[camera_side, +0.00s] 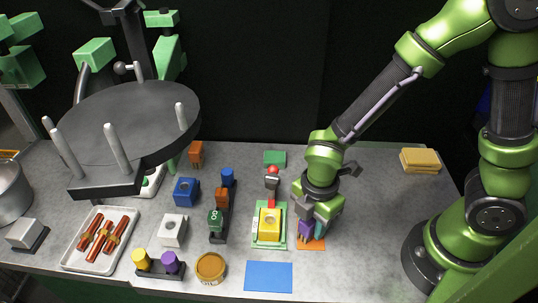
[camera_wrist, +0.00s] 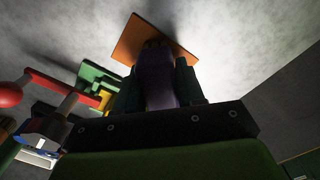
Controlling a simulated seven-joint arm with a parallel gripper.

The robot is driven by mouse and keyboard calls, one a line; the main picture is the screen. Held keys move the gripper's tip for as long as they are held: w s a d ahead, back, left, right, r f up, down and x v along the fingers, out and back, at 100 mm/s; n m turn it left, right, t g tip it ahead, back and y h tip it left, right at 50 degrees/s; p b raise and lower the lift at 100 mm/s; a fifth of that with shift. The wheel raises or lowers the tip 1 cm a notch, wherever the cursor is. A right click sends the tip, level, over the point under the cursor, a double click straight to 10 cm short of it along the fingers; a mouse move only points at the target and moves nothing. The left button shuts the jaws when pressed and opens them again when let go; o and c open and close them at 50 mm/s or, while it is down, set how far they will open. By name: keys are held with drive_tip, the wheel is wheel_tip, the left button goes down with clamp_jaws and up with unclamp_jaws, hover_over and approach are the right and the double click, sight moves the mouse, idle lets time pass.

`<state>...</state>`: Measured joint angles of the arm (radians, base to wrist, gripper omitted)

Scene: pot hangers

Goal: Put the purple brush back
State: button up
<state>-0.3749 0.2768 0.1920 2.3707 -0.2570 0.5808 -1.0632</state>
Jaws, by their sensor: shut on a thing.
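The purple brush (camera_side: 306,228) is between the fingers of my gripper (camera_side: 313,222), low over the orange mat (camera_side: 312,244) in the side view. In the wrist view the purple brush (camera_wrist: 158,80) shows between two dark green fingers (camera_wrist: 158,88), pointing at the orange mat (camera_wrist: 130,42). My gripper is shut on it. The fingers hide part of the brush. I cannot tell whether its tip touches the mat.
Left of my gripper a yellow block (camera_side: 270,222) sits in a green frame (camera_side: 262,243). A blue mat (camera_side: 268,276) lies in front. A dark holder (camera_side: 160,272) has yellow and purple pieces. A round dark rack (camera_side: 130,115) overhangs the left.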

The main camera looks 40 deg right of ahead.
drive_tip(key=o, duration=1)
wheel_tip(320, 180, up, 12)
drive_tip(key=shift+s+d+r+m+t+y, duration=0.1)
drive_tip(key=shift+d+r+m+t+y, duration=0.25)
drive_tip(key=shift+d+r+m+t, duration=2.3)
drive_tip(key=shift+s+d+r+m+g+y, duration=0.2)
drive_tip(key=shift+d+r+m, duration=0.9)
drive_tip(key=shift+m, duration=3.65)
drive_tip(key=shift+w+d+r+m+t+y, duration=0.1)
drive_tip(key=shift+d+r+m+t+y, duration=0.35)
drive_tip(key=shift+d+r+m+t, duration=2.15)
drive_tip(key=f+m+g, duration=0.1)
drive_tip(key=a+f+m+g, duration=0.1)
drive_tip(key=g, duration=0.1)
